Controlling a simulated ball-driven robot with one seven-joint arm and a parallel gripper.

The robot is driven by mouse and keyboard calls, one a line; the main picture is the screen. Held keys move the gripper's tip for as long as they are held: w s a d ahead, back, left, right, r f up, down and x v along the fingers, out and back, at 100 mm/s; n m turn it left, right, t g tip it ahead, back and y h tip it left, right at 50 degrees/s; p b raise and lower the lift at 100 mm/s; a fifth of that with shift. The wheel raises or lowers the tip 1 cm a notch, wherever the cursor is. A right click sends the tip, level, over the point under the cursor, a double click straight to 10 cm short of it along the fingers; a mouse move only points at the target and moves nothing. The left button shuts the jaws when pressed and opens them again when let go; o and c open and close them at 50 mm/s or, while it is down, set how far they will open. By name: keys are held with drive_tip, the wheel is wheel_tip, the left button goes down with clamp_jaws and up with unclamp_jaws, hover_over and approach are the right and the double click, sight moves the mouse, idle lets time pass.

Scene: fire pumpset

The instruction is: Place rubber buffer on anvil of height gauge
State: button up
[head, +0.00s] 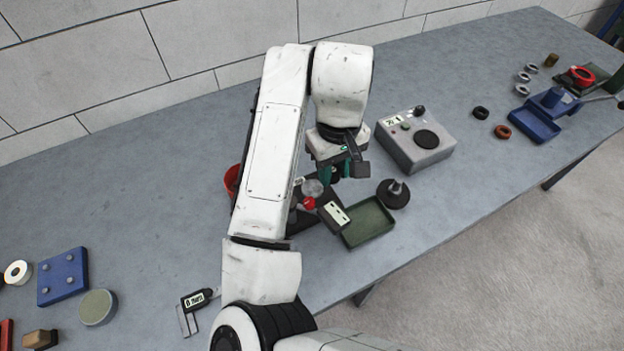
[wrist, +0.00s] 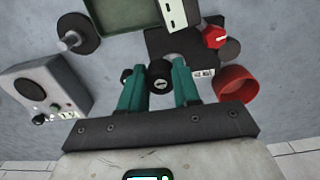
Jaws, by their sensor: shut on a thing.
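My gripper (wrist: 160,74) has teal fingers and is shut on a small black round piece with a pale metal centre, which I take as the rubber buffer (wrist: 160,84). In the head view my gripper (head: 335,169) hangs over the bench beside the height gauge, and the held buffer is hard to make out there. The height gauge (head: 337,213) has a dark base, a pale display and a red knob; it also shows in the wrist view (wrist: 176,13). A round pale surface, possibly its anvil (head: 312,187), is partly hidden behind the buffer in the wrist view.
A red cup (wrist: 236,83) stands close to the gauge. A green tray (head: 368,235), a black disc with a stud (head: 393,193) and a grey dial box (head: 415,140) lie to the right. A caliper (head: 197,299) lies at front left. Bench behind is clear.

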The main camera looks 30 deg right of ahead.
drive_tip(key=b, duration=0.1)
hover_over(313, 189)
wheel_tip(313, 189, down, 6)
drive_tip(key=shift+s, duration=0.1)
drive_tip(key=shift+f, duration=1.7)
drive_tip(key=shift+f, duration=0.1)
drive_tip(key=o, duration=1)
wheel_tip(313, 189, up, 12)
drive_tip(key=shift+r+p, duration=0.15)
drive_tip(key=shift+p, duration=0.35)
